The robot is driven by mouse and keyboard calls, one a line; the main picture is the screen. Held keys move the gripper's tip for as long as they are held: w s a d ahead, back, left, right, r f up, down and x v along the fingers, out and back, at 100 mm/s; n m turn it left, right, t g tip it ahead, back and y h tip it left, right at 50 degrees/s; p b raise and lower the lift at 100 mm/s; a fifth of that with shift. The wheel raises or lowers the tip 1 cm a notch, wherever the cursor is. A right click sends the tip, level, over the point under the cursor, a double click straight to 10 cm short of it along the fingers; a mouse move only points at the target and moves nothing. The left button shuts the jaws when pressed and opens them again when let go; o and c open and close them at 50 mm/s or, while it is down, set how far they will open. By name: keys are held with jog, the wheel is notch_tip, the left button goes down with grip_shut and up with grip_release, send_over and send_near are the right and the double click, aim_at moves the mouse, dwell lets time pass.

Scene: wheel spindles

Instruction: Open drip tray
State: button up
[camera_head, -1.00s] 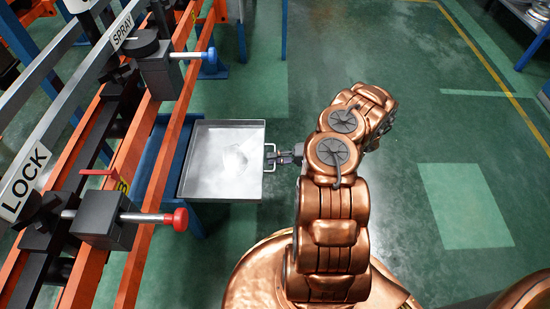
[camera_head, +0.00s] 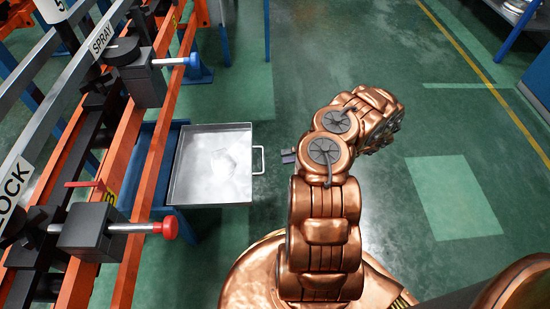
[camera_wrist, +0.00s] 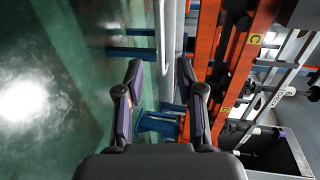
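The drip tray (camera_head: 180,193) is a shallow square metal tray, bright inside. In the head view it sticks out to the right from under the orange rails, well clear of them. Its handle (camera_head: 258,160) is a small metal loop on the right side. My gripper (camera_head: 287,157) is just right of the handle, apart from it, partly hidden by my copper arm. In the wrist view my gripper (camera_wrist: 161,80) shows two separated fingers with nothing between them. A grey upright strip (camera_wrist: 171,45) lies beyond the fingertips; I cannot tell whether it is the tray.
Orange rails (camera_head: 140,150) with LOCK and SPRAY labels run along the left. A red-tipped lever (camera_head: 168,228) and a blue-tipped lever (camera_head: 192,61) jut out from them. A blue frame (camera_head: 160,150) stands beside the tray. Green floor (camera_head: 340,60) to the right is free.

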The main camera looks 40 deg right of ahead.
jog(key=shift+v, duration=1.35)
